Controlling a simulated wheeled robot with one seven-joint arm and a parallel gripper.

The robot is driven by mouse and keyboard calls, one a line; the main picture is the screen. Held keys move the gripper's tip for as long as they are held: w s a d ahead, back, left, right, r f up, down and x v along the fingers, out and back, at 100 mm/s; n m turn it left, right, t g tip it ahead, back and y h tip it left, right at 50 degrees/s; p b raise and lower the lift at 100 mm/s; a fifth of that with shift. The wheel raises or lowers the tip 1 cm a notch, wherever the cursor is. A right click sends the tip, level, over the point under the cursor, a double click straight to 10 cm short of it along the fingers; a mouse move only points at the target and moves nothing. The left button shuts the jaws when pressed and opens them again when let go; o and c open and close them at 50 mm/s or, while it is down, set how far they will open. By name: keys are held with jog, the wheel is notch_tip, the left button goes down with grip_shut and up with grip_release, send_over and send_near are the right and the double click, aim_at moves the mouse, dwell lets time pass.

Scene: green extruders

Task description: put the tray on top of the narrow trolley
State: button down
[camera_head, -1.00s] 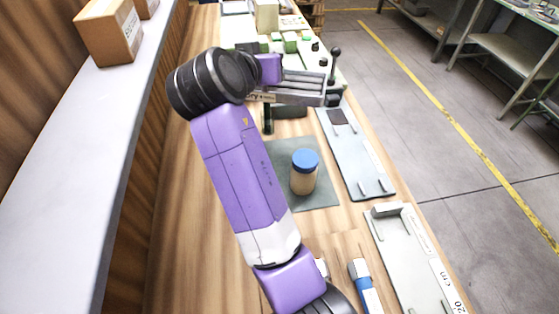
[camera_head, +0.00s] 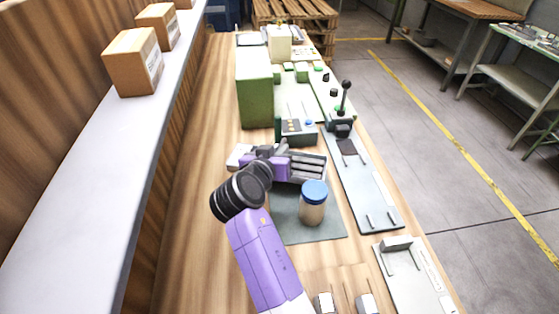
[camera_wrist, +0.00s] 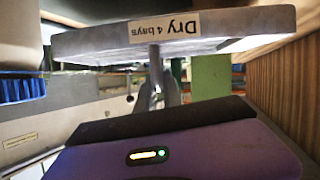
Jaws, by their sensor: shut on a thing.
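The tray (camera_head: 312,166) is grey with several long bays. It is over the workbench, just behind the jar in the head view. In the wrist view, the tray's near wall (camera_wrist: 80,42) carries a label reading "Dry 4 bays", upside down. My gripper (camera_head: 283,160) is shut on this tray wall. The fingers (camera_wrist: 157,85) show below the label in the wrist view. The tray looks lifted off the bench, but its exact height is hard to tell. I cannot make out a narrow trolley in either view.
A blue-lidded jar (camera_head: 313,205) stands on a grey-green mat (camera_head: 290,232), close to the tray. A green machine (camera_head: 255,88) and a lever (camera_head: 345,98) stand behind. Flat plates (camera_head: 370,195) line the bench's right side. Open floor (camera_head: 450,160) lies right.

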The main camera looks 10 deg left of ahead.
jog(key=shift+f, duration=1.8)
jog(key=c, duration=1.5)
grip_release()
